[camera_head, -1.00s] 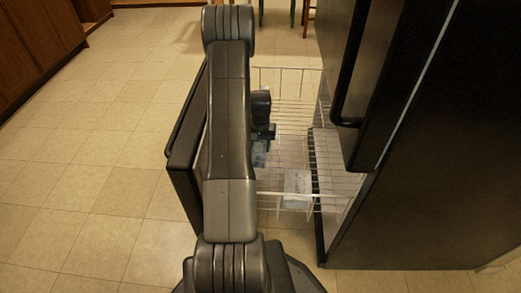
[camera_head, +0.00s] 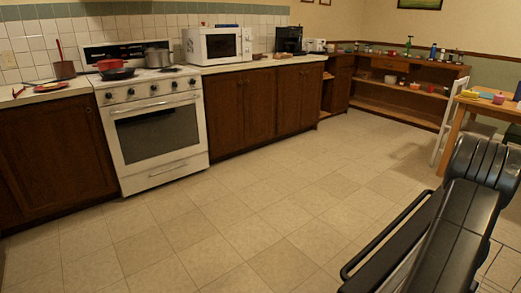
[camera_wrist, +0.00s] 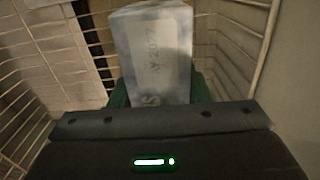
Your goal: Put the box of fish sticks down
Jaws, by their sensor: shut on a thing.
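A pale blue-white box (camera_wrist: 152,45) with faint, partly unreadable lettering is in the wrist view, taken to be the fish sticks. My gripper (camera_wrist: 157,88) is shut on it, with green fingers at both sides of its near end. White wire bars of a basket (camera_wrist: 258,60) rise on both sides of the box. Whether the box touches the basket floor cannot be told. Neither the box nor my gripper shows in the head view, where only my arm is at the right.
In the head view, a white stove (camera_head: 155,130) with pans, a counter with a microwave (camera_head: 217,45), a low shelf (camera_head: 400,88) and a wooden table (camera_head: 485,108) stand around the room. The tiled floor (camera_head: 235,215) between is clear.

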